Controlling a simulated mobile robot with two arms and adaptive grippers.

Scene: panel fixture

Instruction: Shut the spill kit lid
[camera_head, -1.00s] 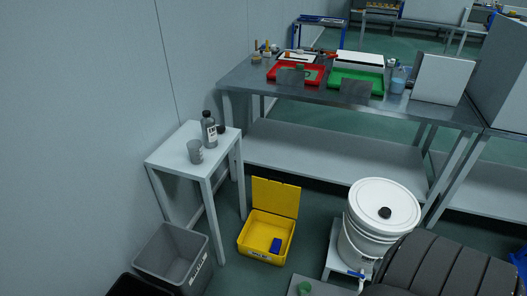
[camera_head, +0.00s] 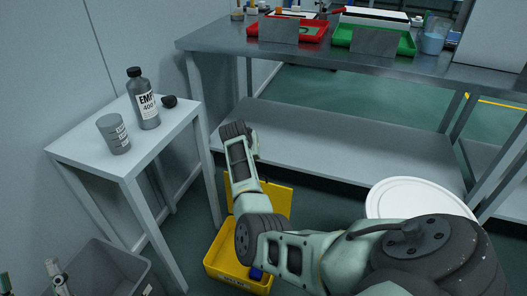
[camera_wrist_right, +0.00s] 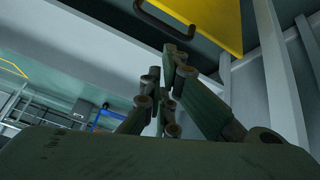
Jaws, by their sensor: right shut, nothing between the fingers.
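The yellow spill kit box (camera_head: 221,262) stands on the floor, with a blue item (camera_head: 257,273) inside. Its lid (camera_head: 275,203) stands up open at the back, partly hidden by my right arm. A yellow panel, seemingly the lid, shows at the top of the right wrist view (camera_wrist_right: 208,18), with a dark curved bar beside it. My right gripper (camera_wrist_right: 168,85) is shut and empty, just below the panel and bar in that view; I cannot tell whether it touches. The head view hides its fingers. Part of my left gripper (camera_head: 57,277) shows at the lower left.
A small table (camera_head: 75,152) with a bottle (camera_head: 145,105) and cup (camera_head: 114,137) stands left of the box. A grey bin (camera_head: 120,262) stands below it. A steel bench (camera_head: 330,60) with a lower shelf (camera_head: 340,148) runs behind. A white-lidded bucket (camera_head: 420,195) stands right.

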